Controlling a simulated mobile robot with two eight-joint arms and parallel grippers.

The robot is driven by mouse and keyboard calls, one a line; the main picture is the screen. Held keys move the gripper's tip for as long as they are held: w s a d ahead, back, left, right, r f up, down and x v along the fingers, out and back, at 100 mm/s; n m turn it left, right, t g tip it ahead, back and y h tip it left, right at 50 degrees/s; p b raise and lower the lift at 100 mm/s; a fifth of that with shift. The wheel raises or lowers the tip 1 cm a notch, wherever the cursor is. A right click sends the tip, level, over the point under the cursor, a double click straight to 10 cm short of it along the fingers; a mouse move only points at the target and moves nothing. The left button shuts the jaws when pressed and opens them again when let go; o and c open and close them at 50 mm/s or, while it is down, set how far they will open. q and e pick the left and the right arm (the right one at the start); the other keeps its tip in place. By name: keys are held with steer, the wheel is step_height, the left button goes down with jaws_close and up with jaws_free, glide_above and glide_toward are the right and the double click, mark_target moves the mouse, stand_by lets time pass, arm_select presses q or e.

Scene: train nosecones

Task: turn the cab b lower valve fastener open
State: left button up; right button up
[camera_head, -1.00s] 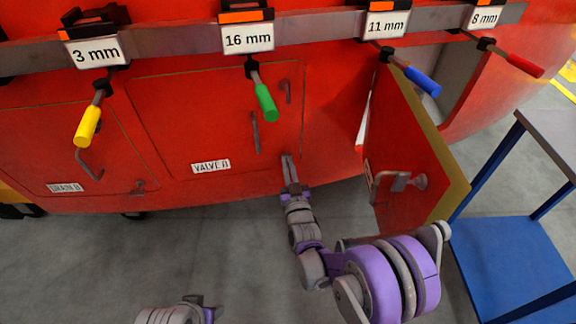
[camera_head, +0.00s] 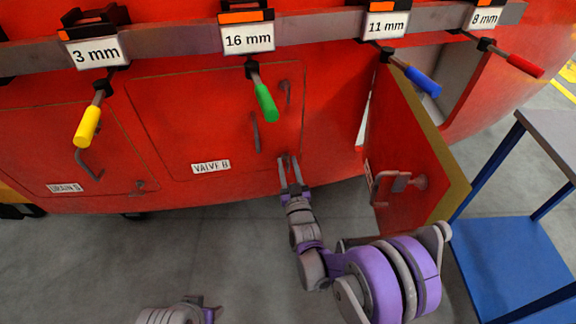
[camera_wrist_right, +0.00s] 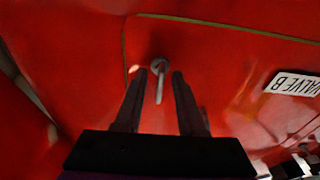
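The VALVE B panel (camera_head: 200,120) is a closed red hatch with a thin outline in the red train side. Its lower valve fastener (camera_wrist_right: 160,82) shows in the right wrist view as a small grey round head with a short lever, near the panel's outlined corner. My right gripper (camera_head: 289,160) is at the panel's lower right corner. In the right wrist view its two dark fingers (camera_wrist_right: 160,80) are apart, one on each side of the fastener, with gaps visible. In the head view the fastener cannot be made out behind the fingers. Only part of my left arm shows at the bottom.
Drivers with yellow (camera_head: 87,126), green (camera_head: 266,102), blue (camera_head: 422,81) and red (camera_head: 524,65) handles hang from a rail above. An open door (camera_head: 415,140) stands right of my right gripper. A blue cart (camera_head: 515,260) is at far right.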

arm_select(q)
steer(key=shift+r, duration=0.15)
arm_select(e)
steer(key=v, duration=1.1)
steer(key=shift+w+r, duration=0.1)
steer(key=s+d+f+m+g+h, duration=0.1)
steer(key=s+d+g, duration=0.4)
steer(key=s, duration=0.5)
steer(key=s+d+m+g+h, duration=0.15)
steer(key=s+d+g, duration=0.35)
steer(key=s, duration=0.5)
steer(key=s+d+f+g+h, duration=0.1)
steer(key=s+d+g, duration=0.4)
steer(key=s, duration=0.4)
arm_select(q)
step_height(320, 180, up, 24)
steer(key=w+t+p, duration=0.1)
steer(key=p, duration=2)
steer(key=shift+w, duration=0.2)
arm_select(e)
step_height(320, 180, up, 25)
steer(key=w, duration=0.1)
steer(key=shift+w+f+t, duration=0.15)
steer(key=shift+w+t, duration=0.05)
steer(key=shift+t, duration=0.1)
